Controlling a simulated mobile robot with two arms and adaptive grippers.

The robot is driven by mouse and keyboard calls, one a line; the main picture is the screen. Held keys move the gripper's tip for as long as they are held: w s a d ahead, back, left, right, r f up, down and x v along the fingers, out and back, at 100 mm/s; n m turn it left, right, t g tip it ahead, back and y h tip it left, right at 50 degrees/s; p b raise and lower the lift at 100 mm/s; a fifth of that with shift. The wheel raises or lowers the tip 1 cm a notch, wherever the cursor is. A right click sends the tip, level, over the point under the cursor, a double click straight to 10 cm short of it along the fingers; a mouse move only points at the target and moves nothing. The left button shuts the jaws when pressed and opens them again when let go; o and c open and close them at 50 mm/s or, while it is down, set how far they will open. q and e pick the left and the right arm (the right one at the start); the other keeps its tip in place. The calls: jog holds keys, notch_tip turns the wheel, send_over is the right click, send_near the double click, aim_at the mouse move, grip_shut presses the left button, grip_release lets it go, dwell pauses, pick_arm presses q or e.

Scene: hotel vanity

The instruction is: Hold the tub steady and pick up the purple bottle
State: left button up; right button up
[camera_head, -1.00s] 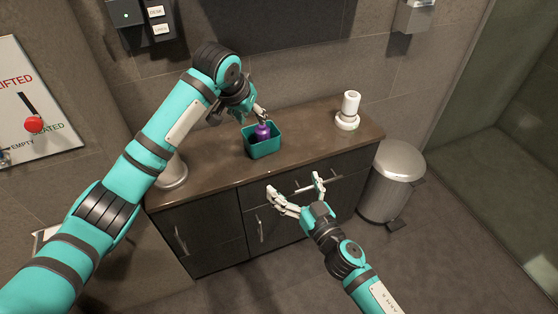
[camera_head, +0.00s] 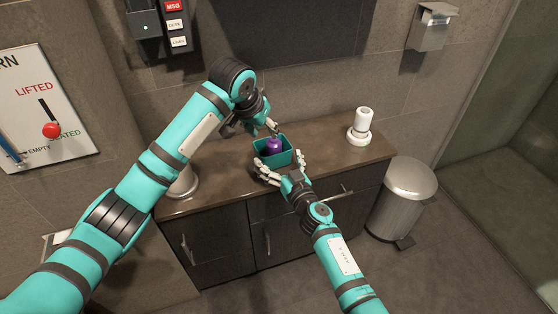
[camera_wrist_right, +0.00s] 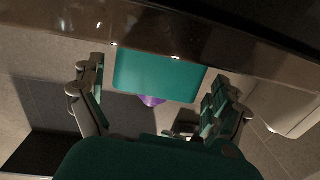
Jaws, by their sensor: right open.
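The teal tub (camera_head: 285,159) stands on the brown counter near its front edge. The purple bottle (camera_head: 273,146) is upright inside it, its lower part hidden by the tub wall. My left gripper (camera_head: 271,127) is at the tub's back rim, just behind the bottle; its fingers are too small and overlapped to tell whether they grip the rim. My right gripper (camera_head: 282,166) is open at the tub's front, with one finger at each side. In the right wrist view the tub (camera_wrist_right: 160,75) lies between the spread fingers (camera_wrist_right: 160,85), and a bit of the bottle (camera_wrist_right: 152,100) shows past its rim.
A metallic cylinder (camera_head: 184,183) stands at the left, partly behind my left arm. A metal bin (camera_head: 405,195) is on the floor right of the vanity. The counter (camera_head: 325,145) is clear right of the tub.

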jog(key=shift+c, duration=0.3)
jog(key=c, duration=0.8)
jog(key=shift+c, duration=0.2)
